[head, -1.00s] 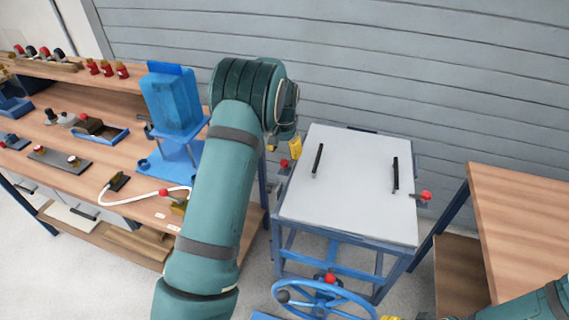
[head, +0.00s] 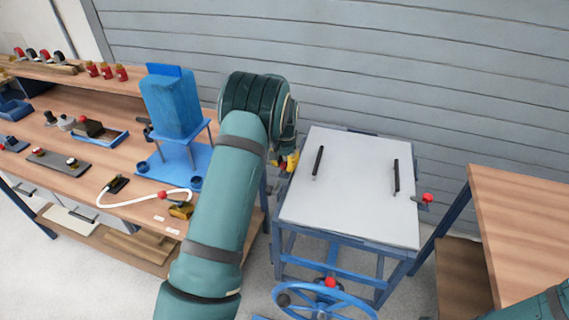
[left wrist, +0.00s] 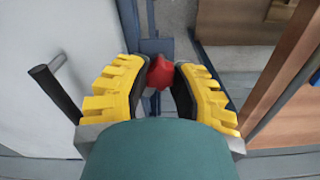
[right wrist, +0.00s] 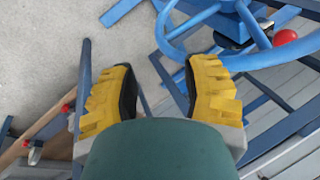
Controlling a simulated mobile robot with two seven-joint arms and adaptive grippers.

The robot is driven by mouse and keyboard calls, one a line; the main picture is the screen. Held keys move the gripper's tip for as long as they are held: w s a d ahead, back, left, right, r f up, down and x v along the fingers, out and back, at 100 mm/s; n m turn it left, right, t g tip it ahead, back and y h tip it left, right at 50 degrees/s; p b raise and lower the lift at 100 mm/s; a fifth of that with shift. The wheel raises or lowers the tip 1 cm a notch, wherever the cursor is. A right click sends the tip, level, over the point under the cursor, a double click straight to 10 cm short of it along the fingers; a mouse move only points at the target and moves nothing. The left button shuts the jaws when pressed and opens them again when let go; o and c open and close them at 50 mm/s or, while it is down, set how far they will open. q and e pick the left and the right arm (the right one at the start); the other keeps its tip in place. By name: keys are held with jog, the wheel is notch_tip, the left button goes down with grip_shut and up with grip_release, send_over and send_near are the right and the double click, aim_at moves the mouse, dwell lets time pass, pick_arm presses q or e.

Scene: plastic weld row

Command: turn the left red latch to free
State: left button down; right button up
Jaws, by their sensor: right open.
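The left red latch has a red knob (left wrist: 160,72) that sits between my left fingertips in the left wrist view, at the side of the white-topped blue table. My left gripper (left wrist: 162,75) is closed in on the knob, with a pad on each side. In the head view my left gripper (head: 290,160) is at the table's left edge and largely hides this latch. The right red latch (head: 427,198) stands out from the table's right edge. My right gripper (right wrist: 160,85) is open and empty, above the floor near the blue wheel.
The table's white plate (head: 345,205) carries two black handles (head: 318,161). A blue handwheel (head: 325,300) with a red knob is at its front. A workbench (head: 80,165) with a blue press (head: 175,105) stands left, close to my left arm. A wooden table (head: 525,215) stands right.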

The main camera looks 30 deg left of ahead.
aim_at(284, 164)
pick_arm(q)
jog(key=n+p, duration=0.1)
jog(key=n, duration=0.1)
jog(key=shift+r+n+p, duration=0.15)
jog(key=shift+n+p, duration=0.15)
jog(key=shift+p, duration=0.1)
jog(key=n+p, duration=0.1)
jog(key=n, duration=0.2)
jog(key=c, duration=0.7)
grip_release()
notch_tip(284, 164, up, 12)
jog(key=shift+f, duration=0.1)
jog(key=shift+a, duration=0.1)
